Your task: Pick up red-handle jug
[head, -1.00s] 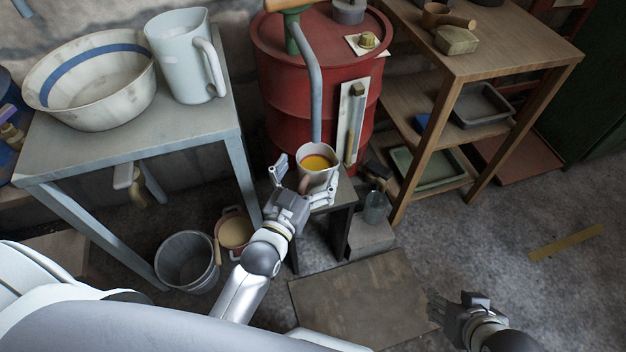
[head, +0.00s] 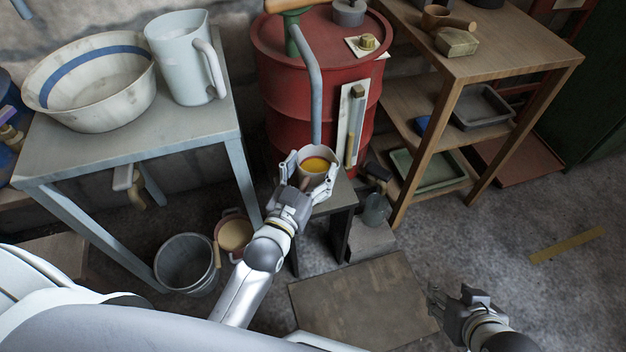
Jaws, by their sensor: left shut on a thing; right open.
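The red-handle jug (head: 318,152) is a pale, round vessel with orange-yellow liquid inside. It stands upright at the small dark stand under the pump spout, and its reddish handle (head: 305,183) points toward my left gripper. My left gripper (head: 310,172) is shut on the jug, with a finger on each side of it. I cannot tell whether the jug's base touches the stand. My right gripper (head: 455,303) is open and empty, low over the floor at the bottom right.
A curved pump spout (head: 314,95) from the red drum (head: 278,80) hangs just above the jug. The small dark stand (head: 340,205) is below. A blue-grey table (head: 185,140) is left, a wooden shelf (head: 520,62) right. A bucket (head: 187,262) stands on the floor.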

